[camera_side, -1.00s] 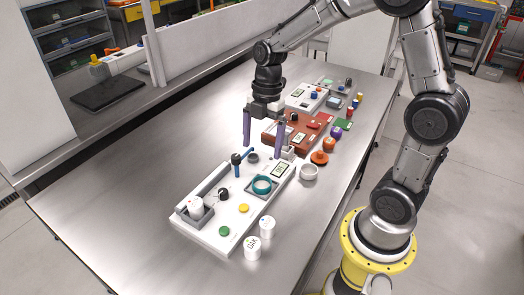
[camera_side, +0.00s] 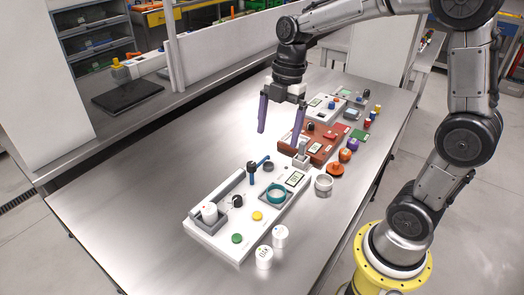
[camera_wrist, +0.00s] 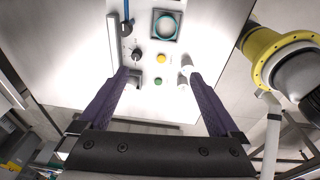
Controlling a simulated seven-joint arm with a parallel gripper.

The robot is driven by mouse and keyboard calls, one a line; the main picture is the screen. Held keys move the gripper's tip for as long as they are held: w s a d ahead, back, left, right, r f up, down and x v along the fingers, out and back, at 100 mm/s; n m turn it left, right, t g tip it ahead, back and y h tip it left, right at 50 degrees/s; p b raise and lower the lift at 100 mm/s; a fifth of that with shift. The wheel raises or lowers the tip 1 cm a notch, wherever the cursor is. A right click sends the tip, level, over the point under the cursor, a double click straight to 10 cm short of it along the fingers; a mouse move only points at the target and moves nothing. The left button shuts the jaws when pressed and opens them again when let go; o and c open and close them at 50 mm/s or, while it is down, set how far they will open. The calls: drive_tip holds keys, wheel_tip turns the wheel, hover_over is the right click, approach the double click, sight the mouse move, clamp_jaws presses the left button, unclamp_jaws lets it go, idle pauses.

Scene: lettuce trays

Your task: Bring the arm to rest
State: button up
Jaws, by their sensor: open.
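My gripper (camera_side: 279,137) has two long purple fingers, spread wide apart with nothing between them. It hangs pointing down above the metal table (camera_side: 120,195), in the air behind the white board (camera_side: 222,247) in the side view. In the wrist view, the fingers of my gripper (camera_wrist: 160,73) reach in from both sides, with the white board (camera_wrist: 140,100) below and beyond them. The board carries a teal ring (camera_side: 276,196), a yellow button (camera_side: 257,216), a green button (camera_side: 237,239) and a blue-handled lever (camera_side: 252,173). My fingers touch nothing that I can see.
White cups (camera_side: 264,257) stand beside the board's front edge. A white bowl (camera_side: 323,183) and an orange knob-like piece (camera_side: 335,169) lie right of it. A red-brown board (camera_side: 325,151) and another white board stand farther back.

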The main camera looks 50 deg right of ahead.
drive_tip(key=s+a+r+t, duration=0.2)
drive_tip(key=s+r, duration=0.2)
drive_tip(key=r, duration=0.1)
drive_tip(key=s+f+m+t+h, duration=0.1)
drive_tip(key=s+m+t, duration=0.2)
drive_tip(key=s+m, duration=0.9)
drive_tip(key=m, duration=0.6)
drive_tip(key=shift+s+a+f+h, duration=0.2)
drive_tip(key=shift+s+f+h, duration=0.05)
drive_tip(key=shift+f+h, duration=0.05)
idle(0.6)
